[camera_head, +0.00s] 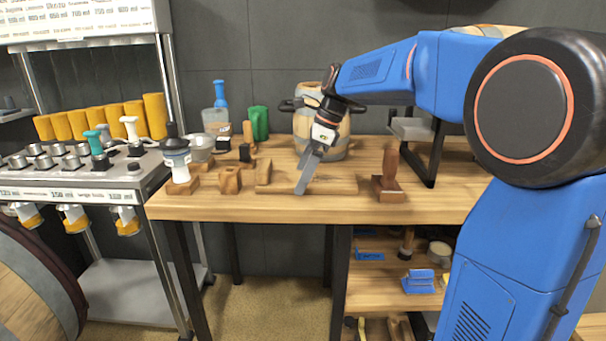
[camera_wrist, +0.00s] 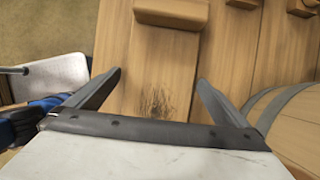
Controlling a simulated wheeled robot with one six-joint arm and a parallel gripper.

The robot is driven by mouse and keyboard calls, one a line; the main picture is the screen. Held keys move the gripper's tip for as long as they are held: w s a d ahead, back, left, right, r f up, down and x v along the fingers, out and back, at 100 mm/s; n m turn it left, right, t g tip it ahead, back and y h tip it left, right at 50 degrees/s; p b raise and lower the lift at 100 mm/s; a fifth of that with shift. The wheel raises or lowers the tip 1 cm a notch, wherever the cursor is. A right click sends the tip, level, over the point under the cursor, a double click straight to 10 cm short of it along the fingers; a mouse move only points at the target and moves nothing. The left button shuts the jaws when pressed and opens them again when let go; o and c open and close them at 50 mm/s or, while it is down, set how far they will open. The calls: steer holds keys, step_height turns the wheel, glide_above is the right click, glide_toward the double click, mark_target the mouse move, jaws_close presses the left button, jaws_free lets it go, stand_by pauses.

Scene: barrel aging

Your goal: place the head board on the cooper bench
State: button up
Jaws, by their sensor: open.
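The cooper bench (camera_head: 440,200) is a long wooden table with dark legs. A flat pale wooden panel (camera_head: 335,183) lies on its top near the front edge. I cannot tell for sure whether this is the head board. My gripper (camera_head: 302,186) points down over this panel, and the fingers hide part of it. In the wrist view my gripper (camera_wrist: 160,76) is open, with its fingers spread and nothing between them. Wood with a dark mark (camera_wrist: 152,102) shows below the gap. A wooden block (camera_wrist: 172,12) sits beyond the fingertips.
A small barrel (camera_head: 335,135) stands behind my gripper. A brown wooden tool (camera_head: 389,180) stands to the right. The right front of the bench is bare.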

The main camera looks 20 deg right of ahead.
mark_target(320, 178)
steer(key=v, duration=1.2)
steer(key=s+d+f+n+t+h, duration=0.1)
steer(key=s+f+n+h, duration=0.1)
steer(key=s+f+n, duration=0.8)
steer(key=s+d+f+n+t+h, duration=0.1)
steer(key=s+f+n, duration=1)
steer(key=s, duration=1.1)
step_height(320, 178, down, 3)
steer(key=shift+d+f+n+t+h, duration=0.1)
steer(key=shift+d+n+t+h, duration=0.25)
steer(key=shift+t+h, duration=0.3)
